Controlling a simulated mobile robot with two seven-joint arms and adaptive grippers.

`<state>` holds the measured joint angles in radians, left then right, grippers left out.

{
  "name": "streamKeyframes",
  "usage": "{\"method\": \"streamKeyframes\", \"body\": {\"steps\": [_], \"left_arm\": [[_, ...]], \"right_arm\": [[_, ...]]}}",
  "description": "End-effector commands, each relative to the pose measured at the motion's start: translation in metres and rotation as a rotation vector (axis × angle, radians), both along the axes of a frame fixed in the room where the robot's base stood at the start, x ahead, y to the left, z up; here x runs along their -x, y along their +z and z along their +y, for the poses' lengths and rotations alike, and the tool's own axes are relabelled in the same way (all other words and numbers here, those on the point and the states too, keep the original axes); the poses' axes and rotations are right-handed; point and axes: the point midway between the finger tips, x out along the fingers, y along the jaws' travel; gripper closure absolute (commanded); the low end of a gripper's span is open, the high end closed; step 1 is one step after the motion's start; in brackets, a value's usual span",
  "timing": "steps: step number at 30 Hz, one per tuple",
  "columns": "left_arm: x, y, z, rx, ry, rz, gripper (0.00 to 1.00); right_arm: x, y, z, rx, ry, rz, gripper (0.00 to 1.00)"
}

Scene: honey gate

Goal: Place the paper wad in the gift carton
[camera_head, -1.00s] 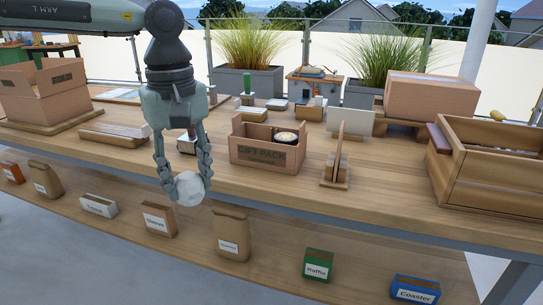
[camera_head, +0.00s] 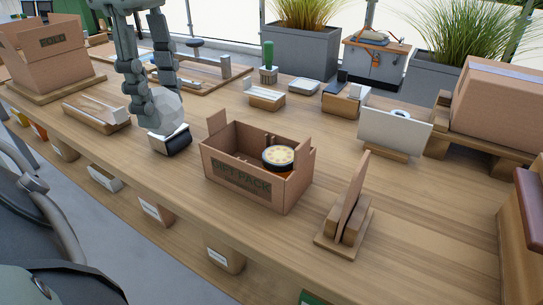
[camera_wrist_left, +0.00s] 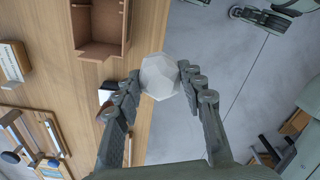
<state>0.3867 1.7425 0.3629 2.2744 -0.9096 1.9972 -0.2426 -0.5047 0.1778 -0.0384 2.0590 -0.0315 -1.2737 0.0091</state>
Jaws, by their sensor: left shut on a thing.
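The paper wad (camera_head: 161,112) is a white faceted ball. My left gripper (camera_head: 158,115) is shut on it and holds it up, left of the gift carton in the head view. In the left wrist view the wad (camera_wrist_left: 160,76) sits between the two fingertips (camera_wrist_left: 161,80). The gift carton (camera_head: 240,183) is an open brown box marked "GIFT PACK" on the tabletop. A round jar with a pale lid (camera_head: 278,158) stands inside it, toward the right. The carton also shows at the top of the left wrist view (camera_wrist_left: 100,50). My right gripper is not in view.
A small black and white block (camera_head: 170,141) is just below the wad in the head view. An upright brown panel on a wooden stand (camera_head: 348,208) is right of the carton. A wooden tray (camera_head: 97,115) lies left. The tabletop in front of the panel is clear.

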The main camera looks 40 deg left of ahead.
Motion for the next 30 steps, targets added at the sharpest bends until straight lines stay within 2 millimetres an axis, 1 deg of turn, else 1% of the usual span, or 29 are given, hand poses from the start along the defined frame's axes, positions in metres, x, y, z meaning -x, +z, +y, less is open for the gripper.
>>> {"method": "streamKeyframes", "body": {"steps": [3, 5, 6, 9, 15, 18, 21, 25, 30], "left_arm": [[-0.010, -0.005, 0.000, 0.001, 0.004, 0.006, 0.71], [-0.020, -0.011, -0.001, 0.000, 0.004, 0.009, 0.71], [-0.028, -0.016, -0.001, -0.001, 0.006, 0.011, 0.71], [-0.048, -0.030, -0.001, -0.004, 0.004, 0.011, 0.71], [-0.086, -0.053, -0.003, -0.003, 0.004, 0.009, 0.71], [-0.101, -0.061, -0.004, -0.003, 0.003, 0.006, 0.71], [-0.111, -0.067, -0.005, -0.001, 0.003, 0.003, 0.71], [-0.115, -0.074, -0.005, 0.000, 0.001, 0.003, 0.71], [-0.114, -0.099, -0.005, 0.002, 0.001, 0.004, 0.71]], "right_arm": [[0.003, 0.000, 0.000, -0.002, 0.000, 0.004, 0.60], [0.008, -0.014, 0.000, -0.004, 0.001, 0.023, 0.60], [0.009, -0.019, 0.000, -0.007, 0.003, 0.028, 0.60], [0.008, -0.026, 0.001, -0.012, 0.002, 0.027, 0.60], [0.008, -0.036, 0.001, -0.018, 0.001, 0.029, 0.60], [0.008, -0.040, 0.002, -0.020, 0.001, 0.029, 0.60], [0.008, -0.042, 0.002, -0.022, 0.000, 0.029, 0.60], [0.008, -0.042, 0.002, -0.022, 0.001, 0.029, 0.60], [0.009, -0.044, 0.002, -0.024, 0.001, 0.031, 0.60]]}}
